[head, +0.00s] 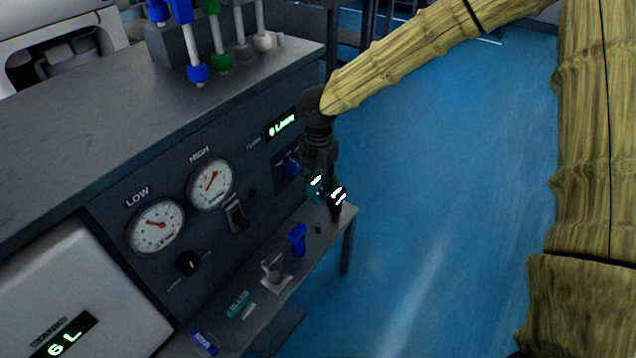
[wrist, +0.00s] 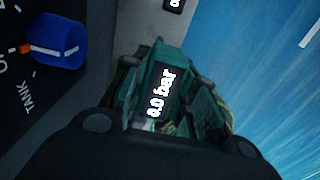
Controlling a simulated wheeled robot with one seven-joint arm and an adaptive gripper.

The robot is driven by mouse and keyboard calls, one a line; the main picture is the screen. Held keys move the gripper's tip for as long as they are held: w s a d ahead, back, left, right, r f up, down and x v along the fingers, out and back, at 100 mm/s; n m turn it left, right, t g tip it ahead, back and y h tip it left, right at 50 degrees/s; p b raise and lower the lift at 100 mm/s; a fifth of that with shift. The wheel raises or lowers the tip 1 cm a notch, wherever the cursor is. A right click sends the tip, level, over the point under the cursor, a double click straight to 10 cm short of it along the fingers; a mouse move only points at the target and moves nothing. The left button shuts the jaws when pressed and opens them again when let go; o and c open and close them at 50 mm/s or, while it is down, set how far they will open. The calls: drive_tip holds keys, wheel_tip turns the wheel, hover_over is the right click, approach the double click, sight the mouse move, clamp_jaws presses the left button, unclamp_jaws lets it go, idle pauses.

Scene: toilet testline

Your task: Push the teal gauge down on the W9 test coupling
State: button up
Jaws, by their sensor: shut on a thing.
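My gripper (head: 327,195) is shut on the teal gauge (head: 314,190), above the far right end of the low shelf in the head view. In the wrist view the teal gauge (wrist: 145,92) sits between the fingers, its dark display reading 0.0 bar. The gauge's lower end is hidden, so I cannot tell whether it touches anything. No W9 marking is legible, so I cannot tell for sure which part is the test coupling.
The panel beside has two dials (head: 156,227) and a blue knob (wrist: 58,40). Blue floor right of the shelf is open.

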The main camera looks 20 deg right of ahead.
drive_tip(key=shift+r+p, duration=0.9)
drive_tip(key=shift+r, duration=0.05)
